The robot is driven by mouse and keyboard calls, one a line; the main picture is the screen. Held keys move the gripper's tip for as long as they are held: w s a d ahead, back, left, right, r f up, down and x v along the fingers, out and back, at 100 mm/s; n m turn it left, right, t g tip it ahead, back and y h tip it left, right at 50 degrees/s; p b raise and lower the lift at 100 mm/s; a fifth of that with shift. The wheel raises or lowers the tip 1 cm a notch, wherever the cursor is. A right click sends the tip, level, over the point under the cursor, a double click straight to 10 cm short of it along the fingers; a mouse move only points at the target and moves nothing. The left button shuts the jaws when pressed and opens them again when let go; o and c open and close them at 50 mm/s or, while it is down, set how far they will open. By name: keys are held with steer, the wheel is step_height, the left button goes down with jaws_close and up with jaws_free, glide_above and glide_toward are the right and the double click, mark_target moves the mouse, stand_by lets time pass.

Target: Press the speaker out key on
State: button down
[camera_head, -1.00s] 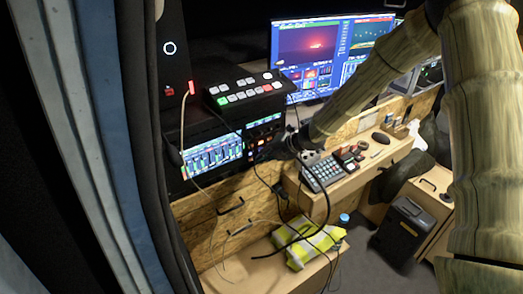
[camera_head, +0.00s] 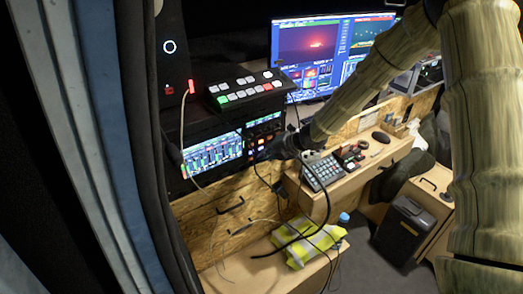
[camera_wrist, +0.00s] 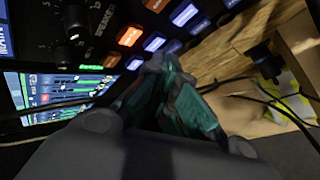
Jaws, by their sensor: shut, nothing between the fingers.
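The audio panel (camera_head: 266,133) with lit keys sits in the rack beside a mixer screen (camera_head: 212,152). In the wrist view a label reading "SPEAKER" runs beside a black knob (camera_wrist: 76,18). Orange-lit keys (camera_wrist: 130,36) and white-blue lit keys (camera_wrist: 154,43) stand in rows near it. I cannot read which one is the speaker out key. My gripper (camera_head: 270,152) is shut and empty at the lower part of the panel. In the wrist view its fingertips (camera_wrist: 168,66) are close to the white-blue keys. I cannot tell whether they touch, and they may hide part of the panel.
A switcher box (camera_head: 245,90) with coloured buttons lies above the rack. Dark cables (camera_head: 300,235) hang around and below my gripper. A keypad (camera_head: 323,172) stands on the wooden desk at right. A yellow vest (camera_head: 308,245) lies on the ledge below.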

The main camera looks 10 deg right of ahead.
steer(key=shift+s, duration=0.25)
steer(key=shift+s+d+b, duration=0.35)
steer(key=shift+s+b, duration=0.05)
steer(key=shift+s, duration=0.55)
steer(key=shift+s+d+b, duration=0.35)
steer(key=shift+s+b, duration=0.05)
steer(key=shift+s, duration=0.5)
steer(key=shift+s+d+b, duration=0.35)
steer(key=shift+s+b, duration=0.05)
steer(key=shift+s, duration=0.55)
steer(key=s+a+f+m+g+h, duration=0.2)
steer(key=s+a+f+m+g, duration=0.15)
steer(key=s+f+m, duration=1.45)
steer(key=s+d+f+m+g+h, duration=0.1)
steer(key=s+f+m, duration=0.4)
steer(key=s, duration=0.8)
steer(key=s+d+f+m+g+h, duration=0.2)
steer(key=s+f+m, duration=0.4)
steer(key=s, duration=0.7)
steer(key=shift+f+h, duration=0.6)
steer(key=shift+f, duration=0.35)
steer(key=shift+g, duration=0.25)
